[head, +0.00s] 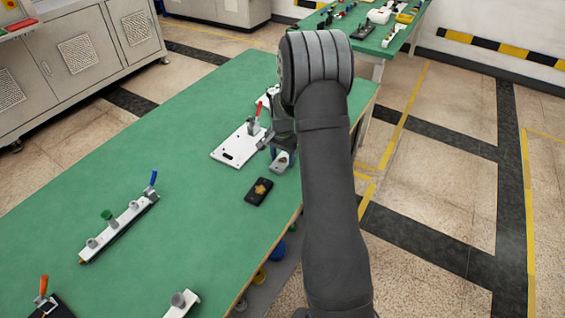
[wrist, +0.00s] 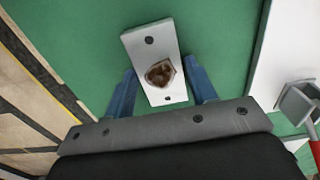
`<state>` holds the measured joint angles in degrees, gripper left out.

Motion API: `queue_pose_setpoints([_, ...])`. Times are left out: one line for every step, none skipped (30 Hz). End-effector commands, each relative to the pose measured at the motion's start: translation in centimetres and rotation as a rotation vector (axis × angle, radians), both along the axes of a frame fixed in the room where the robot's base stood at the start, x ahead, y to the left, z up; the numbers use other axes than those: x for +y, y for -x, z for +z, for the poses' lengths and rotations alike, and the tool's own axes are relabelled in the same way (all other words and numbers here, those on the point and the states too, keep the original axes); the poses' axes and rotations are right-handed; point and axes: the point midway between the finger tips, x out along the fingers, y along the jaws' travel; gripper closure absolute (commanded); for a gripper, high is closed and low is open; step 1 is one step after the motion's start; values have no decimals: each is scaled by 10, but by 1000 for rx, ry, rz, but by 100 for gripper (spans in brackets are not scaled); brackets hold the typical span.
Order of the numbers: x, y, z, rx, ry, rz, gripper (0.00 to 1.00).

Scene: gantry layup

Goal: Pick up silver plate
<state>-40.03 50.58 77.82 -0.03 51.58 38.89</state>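The silver plate (wrist: 150,40) is a small flat bar with a dark hole at its far end, a brown, ragged-looking large opening in the middle and a small hole at its near end. It also shows in the head view (head: 283,161), on the green table just below my gripper. My gripper (wrist: 160,68) has its blue fingers on either side of the plate's near half in the wrist view. The fingers look open, with the plate between them in the picture. I cannot tell the height of the fingertips over the table.
A white fixture plate (head: 237,145) with a red-handled clamp (head: 257,110) stands just left of my gripper. A black block with an orange mark (head: 259,191) lies nearer. A long rail with a blue handle (head: 118,225) lies at left. The green table (head: 190,130) between is clear.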

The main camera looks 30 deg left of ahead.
Motion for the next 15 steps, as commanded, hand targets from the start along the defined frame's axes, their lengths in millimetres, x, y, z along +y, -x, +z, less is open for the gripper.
queue_pose_setpoints([0,0,0,0,0,0,59])
queue_pose_setpoints([0,0,0,0,0,0,64])
queue_pose_setpoints([0,0,0,0,0,0,72])
queue_pose_setpoints([0,0,0,0,0,0,78])
queue_pose_setpoints([0,0,0,0,0,0,83])
queue_pose_setpoints([0,0,1,-1,0,0,83])
queue_pose_setpoints([0,0,1,-1,0,0,83])
queue_pose_setpoints([0,0,1,-1,0,0,83])
queue_pose_setpoints([0,0,1,-1,0,0,83])
queue_pose_setpoints([0,0,1,-1,0,0,83])
queue_pose_setpoints([0,0,1,-1,0,0,83])
queue_pose_setpoints([0,0,1,-1,-1,0,83])
queue_pose_setpoints([0,0,2,-1,-1,0,83])
queue_pose_setpoints([0,0,3,-1,-1,0,83])
queue_pose_setpoints([0,0,5,-1,-1,0,83])
